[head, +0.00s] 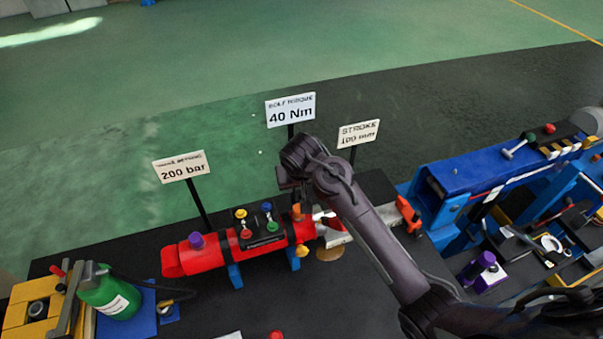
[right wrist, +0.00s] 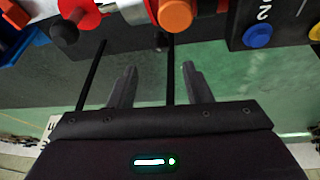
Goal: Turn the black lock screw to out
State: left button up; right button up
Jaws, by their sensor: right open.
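The red cylinder (head: 205,255) lies on blue supports on the dark bench, with coloured knobs on its black top block (head: 255,226). My right gripper (head: 287,185) is above its right end, beside the orange knob (head: 296,212). In the right wrist view my right gripper (right wrist: 160,82) is open, with nothing between its fingers. Past the fingertips are an orange knob (right wrist: 175,15), a round black knob (right wrist: 64,33) on a red part and a small dark knob (right wrist: 162,41). I cannot tell which dark knob is the lock screw. My left gripper is not in view.
Signs on thin posts stand behind the cylinder, including a 40 Nm sign (head: 291,110) and a 200 bar sign (head: 182,167). A green bottle (head: 108,292) is at the left. A blue crane beam (head: 480,178) and a purple part (head: 484,270) are at the right.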

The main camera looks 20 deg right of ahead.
jog(key=shift+f, duration=0.2)
jog(key=x, duration=0.1)
jog(key=p+x, duration=0.1)
jog(key=x, duration=0.1)
jog(key=shift+s+f, duration=0.15)
jog(key=shift+s, duration=0.2)
jog(key=x, duration=0.2)
jog(key=shift+w+f+p, duration=0.25)
jog(key=shift+w+p, duration=0.1)
jog(key=shift+p, duration=0.05)
jog(key=shift+w+d+f, duration=0.1)
jog(key=shift+w+f, duration=0.05)
jog(key=shift+f, duration=0.2)
jog(key=c, duration=0.3)
grip_shut()
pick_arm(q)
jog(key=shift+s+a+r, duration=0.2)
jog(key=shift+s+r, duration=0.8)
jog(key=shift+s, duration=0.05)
